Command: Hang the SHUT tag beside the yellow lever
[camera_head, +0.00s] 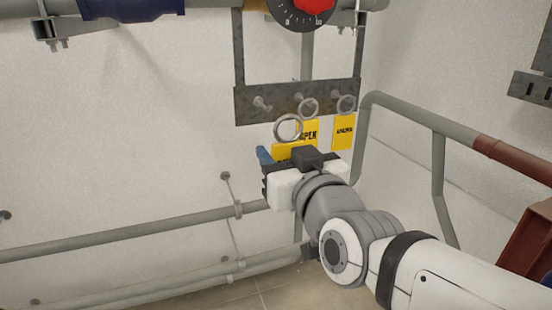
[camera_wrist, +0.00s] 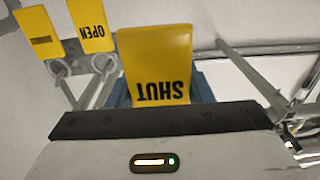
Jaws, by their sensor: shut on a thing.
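My gripper (camera_head: 285,163) is shut on the yellow SHUT tag (camera_wrist: 157,58), whose word reads upside down in the wrist view. In the head view a strip of the tag (camera_head: 291,152) shows above the jaws, with its metal ring (camera_head: 287,127) standing above it. The ring is in front of and below the dark hook plate (camera_head: 275,101); I cannot tell how far off the wall it is. The left hook (camera_head: 262,104) looks bare. No yellow lever can be made out.
The yellow OPEN tag (camera_head: 309,131) hangs from the middle hook, close to the held ring. Another yellow tag (camera_head: 344,132) hangs from the right hook, its word unclear. A red knob with a dial (camera_head: 313,8) is above.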

